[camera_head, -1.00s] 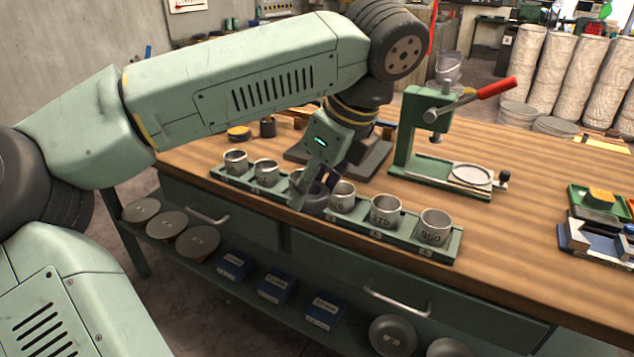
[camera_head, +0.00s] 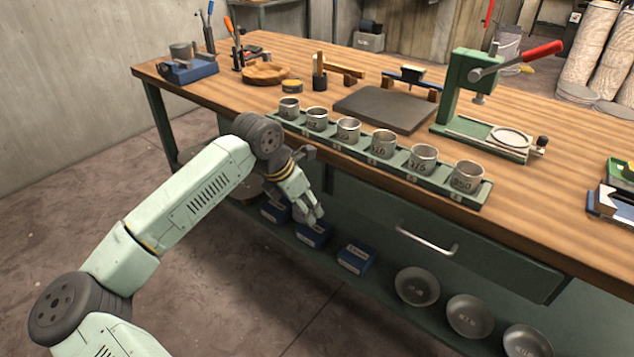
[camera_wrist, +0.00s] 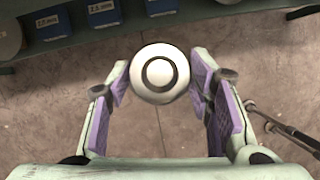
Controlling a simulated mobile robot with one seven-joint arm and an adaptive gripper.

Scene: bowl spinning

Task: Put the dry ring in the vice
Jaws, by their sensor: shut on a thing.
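My gripper (camera_head: 314,216) hangs in front of the bench, fingers pointing down and right, below the rack. In the wrist view my gripper (camera_wrist: 160,84) is shut on a round pale thing (camera_wrist: 160,62) with a dark circle on its face, between the purple pads. I cannot tell what this thing is. Several numbered metal rings or cups (camera_head: 384,142) stand in a green rack (camera_head: 448,195) at the bench's front edge. Which one is dry does not show. A blue vice-like block (camera_head: 190,69) with a grey cylinder on it stands at the back left.
A green press (camera_head: 455,90) with a red lever stands behind the rack, and a dark slab (camera_head: 385,108) lies to its left. A wooden disc (camera_head: 265,73) is at the back. Dark bowls (camera_head: 470,315) and blue boxes (camera_head: 356,257) lie on the shelf below. The floor is clear.

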